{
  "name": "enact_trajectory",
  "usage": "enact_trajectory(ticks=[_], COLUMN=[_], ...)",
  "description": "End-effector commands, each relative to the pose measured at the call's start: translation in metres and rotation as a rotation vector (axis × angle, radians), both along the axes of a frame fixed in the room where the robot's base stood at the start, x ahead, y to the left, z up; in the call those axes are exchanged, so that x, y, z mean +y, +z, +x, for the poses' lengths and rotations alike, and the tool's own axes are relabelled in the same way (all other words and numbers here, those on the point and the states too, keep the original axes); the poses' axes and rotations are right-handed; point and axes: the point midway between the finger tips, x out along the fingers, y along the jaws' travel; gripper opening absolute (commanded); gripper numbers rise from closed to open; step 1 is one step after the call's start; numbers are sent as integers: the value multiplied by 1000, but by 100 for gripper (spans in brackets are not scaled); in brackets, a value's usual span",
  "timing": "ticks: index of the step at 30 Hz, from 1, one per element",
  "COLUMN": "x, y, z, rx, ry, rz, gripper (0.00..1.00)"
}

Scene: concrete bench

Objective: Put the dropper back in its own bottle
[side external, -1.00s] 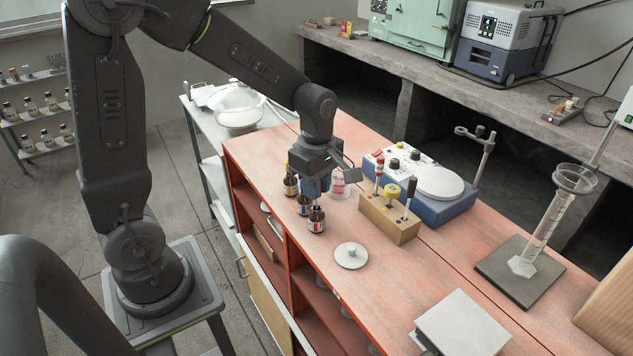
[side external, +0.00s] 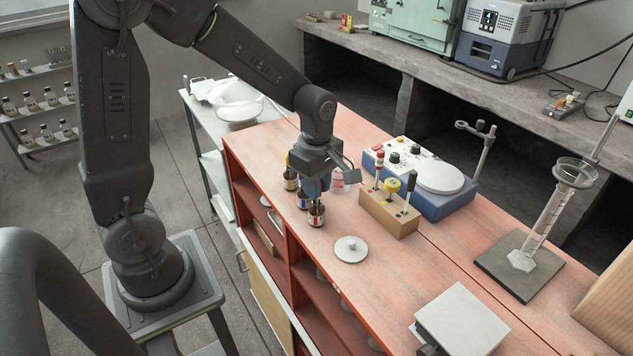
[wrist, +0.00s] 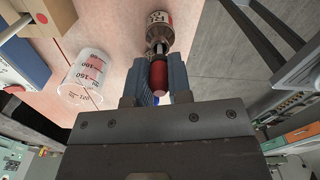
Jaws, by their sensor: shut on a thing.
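My gripper (wrist: 159,80) is shut on the dropper (wrist: 159,76), by its red bulb, in the wrist view. The dropper lines up with the neck of a brown bottle (wrist: 159,22) that has a white label with a red band. The dropper's lower end meets the bottle's neck; I cannot tell how far it is seated. In the side view my gripper (side external: 316,192) is right above the nearest bottle (side external: 317,218) and hides its top. Two similar brown bottles (side external: 302,200) (side external: 290,182) stand behind it in a row.
A glass beaker with red markings (wrist: 86,72) stands close beside the bottles. A wooden block (side external: 388,218) holding red-, yellow- and black-topped pieces is to the right. A white lid with a knob (side external: 351,250) lies in front.

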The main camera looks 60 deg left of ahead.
Motion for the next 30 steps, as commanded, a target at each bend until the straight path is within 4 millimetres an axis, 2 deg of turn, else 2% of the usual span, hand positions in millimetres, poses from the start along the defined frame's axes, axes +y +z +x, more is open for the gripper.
enact_trajectory(ticks=[13,23,24,30], x=[0,0,0,0], y=[-16,-17,-17,-17], z=[-1,0,0,0], rx=[2,1,1,1], ry=[0,0,0,0], rz=[-1,0,0,0], gripper=[13,13,23,42])
